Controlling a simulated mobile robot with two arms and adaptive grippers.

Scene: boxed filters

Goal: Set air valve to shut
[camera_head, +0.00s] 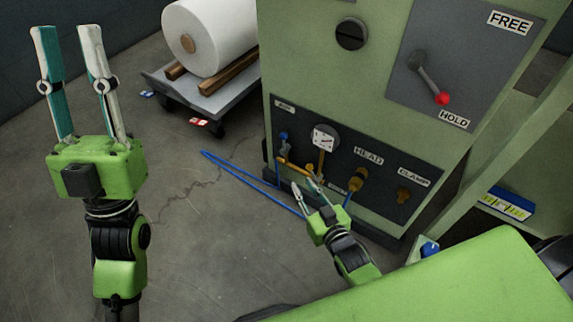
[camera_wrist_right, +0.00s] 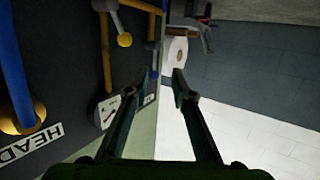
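The air valve (camera_head: 285,145), with a blue knob, is at the left end of the dark panel under a small label, apparently AIR. In the right wrist view a small blue part (camera_wrist_right: 153,73) near the panel edge looks like this valve; its exact handle angle is hard to read. My right gripper (camera_head: 305,185) is in front of the lower panel, below and right of the valve. Its two fingers (camera_wrist_right: 155,84) are spread with nothing visible between them. My left gripper (camera_head: 67,32) is raised, open and empty, far left of the machine.
A round gauge (camera_head: 324,138), brass pipes and HEAD and CLAMP fittings (camera_head: 403,194) crowd the panel. A grey lever with a yellow ball (camera_wrist_right: 124,40) is close by. Blue hose (camera_head: 240,173) lies on the floor. A cart with a white roll (camera_head: 210,38) stands behind. A red-knobbed FREE/HOLD lever (camera_head: 442,98) sits above.

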